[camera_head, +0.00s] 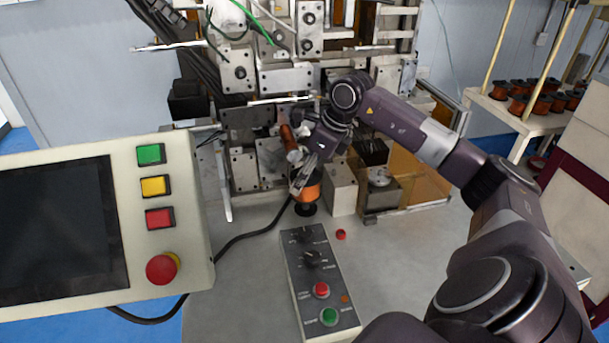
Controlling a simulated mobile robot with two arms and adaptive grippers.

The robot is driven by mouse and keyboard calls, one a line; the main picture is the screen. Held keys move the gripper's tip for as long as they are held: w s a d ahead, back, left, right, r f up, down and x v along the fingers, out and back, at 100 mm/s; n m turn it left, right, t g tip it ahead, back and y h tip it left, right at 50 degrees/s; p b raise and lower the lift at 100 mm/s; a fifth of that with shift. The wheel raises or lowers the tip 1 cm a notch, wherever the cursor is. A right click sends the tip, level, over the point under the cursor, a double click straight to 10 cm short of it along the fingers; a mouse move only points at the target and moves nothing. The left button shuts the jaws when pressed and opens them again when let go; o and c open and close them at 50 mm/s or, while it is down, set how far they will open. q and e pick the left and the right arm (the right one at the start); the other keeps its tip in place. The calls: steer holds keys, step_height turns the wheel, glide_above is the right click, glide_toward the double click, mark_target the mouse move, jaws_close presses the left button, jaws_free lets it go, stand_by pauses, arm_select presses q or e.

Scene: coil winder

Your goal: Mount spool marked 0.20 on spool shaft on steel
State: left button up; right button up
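A spool of orange copper wire (312,189) is upright at the front of the winding machine, above the grey table. A black round piece (305,210) shows directly below it; I cannot tell whether this is its lower flange or a separate base. The 0.20 mark is not readable. My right gripper (301,182) reaches down from above and its fingers are at the spool's upper left side, overlapping it. Whether they are closed on it is not clear. I cannot make out the spool shaft with certainty. My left gripper is not in view.
A control panel (198,200) with a dark screen fills the left. A button box (318,270) stands on the table (245,290) in front of the spool, beside a small red cap (341,234). More copper spools (541,104) stand on a rack at the right.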

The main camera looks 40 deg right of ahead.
steer(key=shift+f, duration=0.25)
steer(key=shift+f+b, duration=1.3)
steer(key=shift+f, duration=0.1)
steer(key=shift+f+b, duration=0.3)
steer(key=shift+f, duration=0.05)
steer(key=shift+f, duration=0.35)
steer(key=o, duration=1.8)
steer(key=shift+s, duration=0.1)
steer(key=v, duration=1.2)
